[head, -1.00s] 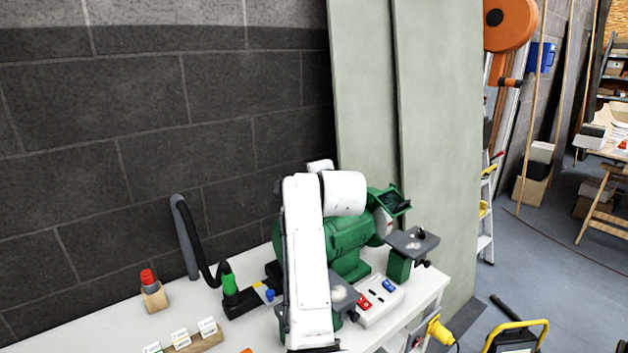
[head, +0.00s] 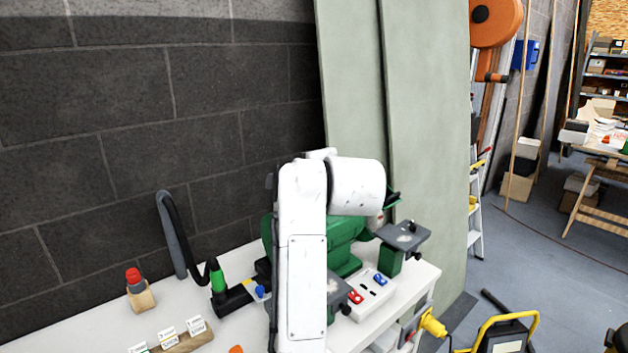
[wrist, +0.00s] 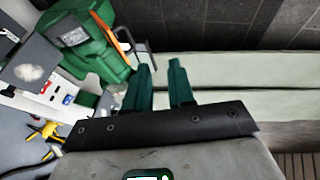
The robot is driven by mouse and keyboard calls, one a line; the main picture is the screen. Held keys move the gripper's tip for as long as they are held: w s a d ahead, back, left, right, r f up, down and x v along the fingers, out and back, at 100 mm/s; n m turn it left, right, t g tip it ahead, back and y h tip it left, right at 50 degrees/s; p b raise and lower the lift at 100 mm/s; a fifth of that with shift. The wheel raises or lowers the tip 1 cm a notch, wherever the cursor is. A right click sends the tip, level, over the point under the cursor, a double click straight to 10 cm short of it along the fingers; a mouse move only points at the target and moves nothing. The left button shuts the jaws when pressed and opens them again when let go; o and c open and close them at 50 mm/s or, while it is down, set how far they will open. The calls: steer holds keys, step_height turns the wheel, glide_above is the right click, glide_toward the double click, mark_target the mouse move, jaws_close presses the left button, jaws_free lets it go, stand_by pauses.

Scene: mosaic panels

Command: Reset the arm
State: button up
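My gripper (wrist: 160,72) shows in the wrist view. Its two dark green fingers stand apart with nothing between them, in front of the pale green panels (wrist: 220,65). In the head view my white arm rises in front of the bench, and the gripper itself is not visible. A green bench grinder (head: 345,235) stands on the white bench, partly hidden by my arm. It also shows at the upper left of the wrist view (wrist: 105,60), apart from the fingers.
A yellow-framed work light (head: 505,335) stands on the floor at right.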

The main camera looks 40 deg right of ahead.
steer(key=shift+s+a+r, duration=0.25)
steer(key=shift+s, duration=0.35)
steer(key=s+a+f+n+g+y, duration=0.15)
steer(key=s+f+n, duration=0.3)
steer(key=f, duration=0.45)
steer(key=s+f+n+g+b, duration=0.1)
steer(key=s+f+n+g, duration=0.3)
steer(key=f, duration=0.6)
steer(key=s+a+f+n+y, duration=0.1)
steer(key=s+f+n, duration=0.2)
steer(key=s+f, duration=0.45)
steer(key=s+a+f+n+g+y, duration=0.1)
steer(key=s+a+f+n+g, duration=0.1)
steer(key=s+f, duration=0.4)
steer(key=s+a+f+n+g+b, duration=0.1)
steer(key=s+a+f+n+g, duration=0.1)
steer(key=s+f, duration=0.4)
steer(key=s+a+f+n+g+y, duration=0.1)
steer(key=s+a+f+n+g, duration=0.2)
steer(key=s+f, duration=0.3)
steer(key=s+n, duration=0.1)
steer(key=s, duration=0.4)
steer(key=shift+f+n+y, duration=0.25)
steer(key=shift+n+y, duration=0.1)
